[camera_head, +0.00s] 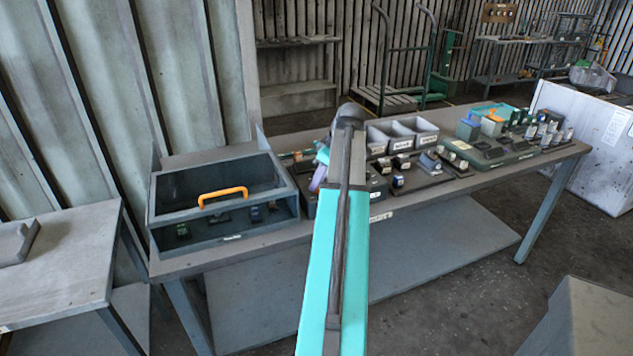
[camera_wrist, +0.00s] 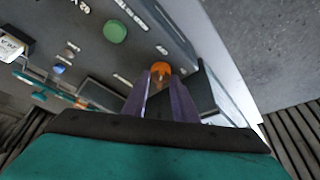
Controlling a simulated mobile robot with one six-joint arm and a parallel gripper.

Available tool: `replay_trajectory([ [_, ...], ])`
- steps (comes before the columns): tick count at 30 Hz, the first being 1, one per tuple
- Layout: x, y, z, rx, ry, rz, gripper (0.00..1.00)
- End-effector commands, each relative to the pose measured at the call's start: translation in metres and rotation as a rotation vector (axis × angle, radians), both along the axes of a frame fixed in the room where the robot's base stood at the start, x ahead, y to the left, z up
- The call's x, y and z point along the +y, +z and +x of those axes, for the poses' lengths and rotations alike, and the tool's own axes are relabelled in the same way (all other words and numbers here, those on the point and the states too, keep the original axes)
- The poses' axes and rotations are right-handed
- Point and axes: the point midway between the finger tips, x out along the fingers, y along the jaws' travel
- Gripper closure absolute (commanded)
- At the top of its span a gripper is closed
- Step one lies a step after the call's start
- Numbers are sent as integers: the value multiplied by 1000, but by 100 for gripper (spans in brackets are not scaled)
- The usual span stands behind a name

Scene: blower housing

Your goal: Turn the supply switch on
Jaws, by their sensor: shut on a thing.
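In the wrist view, my gripper (camera_wrist: 161,80) has its two purple fingers shut on a small orange knob (camera_wrist: 160,67) on a dark control panel (camera_wrist: 80,45). The knob is partly hidden between the fingertips. The panel's white labels are too blurred to read, so I cannot tell whether this knob is the supply switch or which way it is set. In the head view, my gripper (camera_head: 319,170) is at the dark panel on the bench, right of the lidded box, and my arm hides much of that panel.
The grey box (camera_head: 225,240) with an orange handle stands left of my gripper. Grey bins (camera_head: 405,135) and several small parts stand to the right on the bench (camera_head: 440,195). A round green button (camera_wrist: 115,32) and a blue knob (camera_wrist: 58,69) are on the panel nearby.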

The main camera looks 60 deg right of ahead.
Motion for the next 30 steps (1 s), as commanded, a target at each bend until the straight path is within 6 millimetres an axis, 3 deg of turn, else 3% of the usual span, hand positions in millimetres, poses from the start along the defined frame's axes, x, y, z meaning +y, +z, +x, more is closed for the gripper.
replay_trajectory([
  [30,8,0,2,3,-786,0,97],
])
